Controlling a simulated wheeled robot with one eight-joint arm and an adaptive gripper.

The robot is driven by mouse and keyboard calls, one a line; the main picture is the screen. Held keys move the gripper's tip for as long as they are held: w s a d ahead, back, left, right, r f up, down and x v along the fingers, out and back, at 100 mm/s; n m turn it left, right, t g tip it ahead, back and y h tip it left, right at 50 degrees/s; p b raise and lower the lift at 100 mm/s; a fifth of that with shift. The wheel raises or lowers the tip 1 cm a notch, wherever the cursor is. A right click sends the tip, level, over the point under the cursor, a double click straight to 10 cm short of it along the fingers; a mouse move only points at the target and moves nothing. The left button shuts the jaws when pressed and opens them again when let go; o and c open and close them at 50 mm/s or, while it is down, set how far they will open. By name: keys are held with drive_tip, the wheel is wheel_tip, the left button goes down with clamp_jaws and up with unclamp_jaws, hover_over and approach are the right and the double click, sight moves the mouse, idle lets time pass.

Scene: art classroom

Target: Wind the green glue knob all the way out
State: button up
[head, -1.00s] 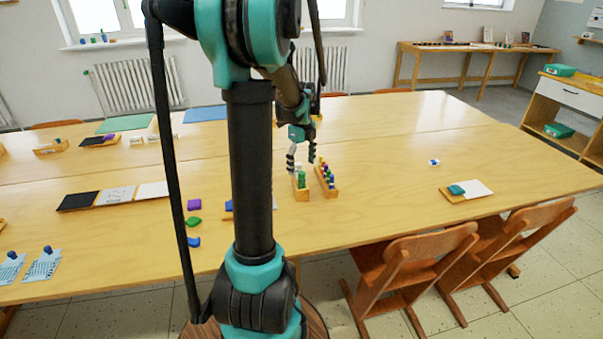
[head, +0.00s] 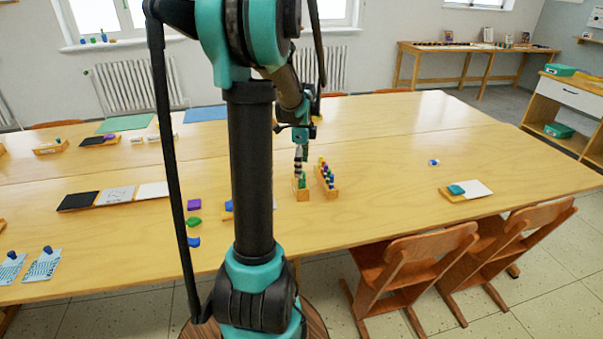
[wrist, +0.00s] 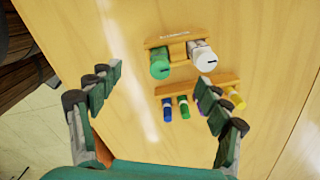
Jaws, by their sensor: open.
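The green glue knob (wrist: 159,65) is a rounded green cap at the left end of a small wooden holder (wrist: 180,40) in the wrist view. A white cylinder (wrist: 203,58) with a dark slot sits at the holder's right end. In the head view the green knob (head: 301,182) shows low in the nearer holder on the table. My gripper (wrist: 159,78) is open and empty. Its fingers lie on either side of the green knob in the picture, apart from it. In the head view my gripper (head: 300,160) is above the holder; the exact gap is unclear.
A second wooden rack (head: 327,181) with several small coloured pieces stands close to the right. Blue, green and purple blocks (head: 194,205) lie to the left.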

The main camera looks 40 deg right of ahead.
drive_tip(key=shift+f, duration=1.1)
drive_tip(key=shift+c, duration=0.3)
drive_tip(key=c, duration=1.5)
